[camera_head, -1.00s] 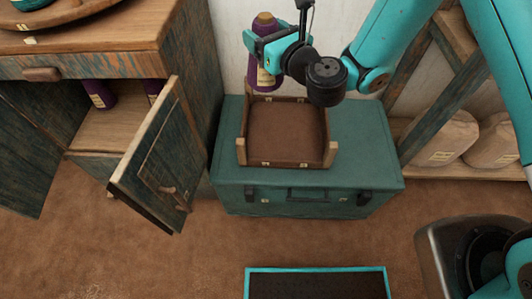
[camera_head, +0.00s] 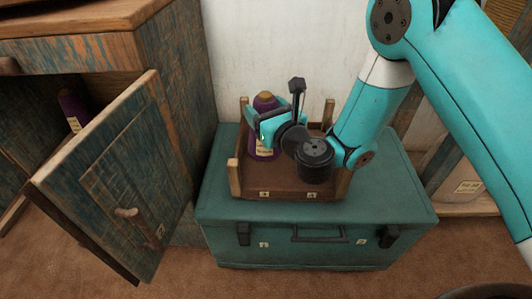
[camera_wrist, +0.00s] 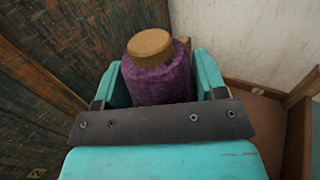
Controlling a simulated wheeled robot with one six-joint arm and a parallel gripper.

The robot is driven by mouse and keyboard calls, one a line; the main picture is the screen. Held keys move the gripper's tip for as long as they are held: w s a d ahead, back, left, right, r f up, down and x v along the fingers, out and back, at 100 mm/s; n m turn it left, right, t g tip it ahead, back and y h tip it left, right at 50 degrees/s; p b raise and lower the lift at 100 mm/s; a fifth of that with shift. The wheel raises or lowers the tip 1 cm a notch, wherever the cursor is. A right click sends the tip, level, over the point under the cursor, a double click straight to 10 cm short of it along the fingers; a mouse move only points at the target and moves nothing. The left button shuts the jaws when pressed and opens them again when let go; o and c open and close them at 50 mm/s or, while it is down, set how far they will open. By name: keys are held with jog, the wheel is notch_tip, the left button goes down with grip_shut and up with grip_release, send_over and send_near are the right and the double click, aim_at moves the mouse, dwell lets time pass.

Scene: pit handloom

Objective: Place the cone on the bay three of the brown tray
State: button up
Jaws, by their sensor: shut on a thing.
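My gripper (camera_head: 268,128) is shut on a purple cone (camera_head: 264,104) of yarn with a tan top and a pale label. The cone is upright, inside the left part of the brown tray (camera_head: 285,194), behind the front tag that seems to read 3. I cannot tell whether its base touches the tray floor. A second front tag, seemingly 4, is to the right. My gripper and wrist hide much of the tray's middle and right. In the wrist view the cone (camera_wrist: 158,80) stands between the two teal fingers.
The tray sits on a teal chest (camera_head: 320,222) against the white wall. At left is a weathered cabinet with an open door (camera_head: 115,180), and another purple cone (camera_head: 72,108) inside. A tagged sack (camera_head: 460,185) is at the right.

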jog(key=shift+f+b, duration=3.1)
jog(key=shift+f, duration=0.85)
jog(key=shift+f, duration=0.15)
jog(key=o, duration=1.3)
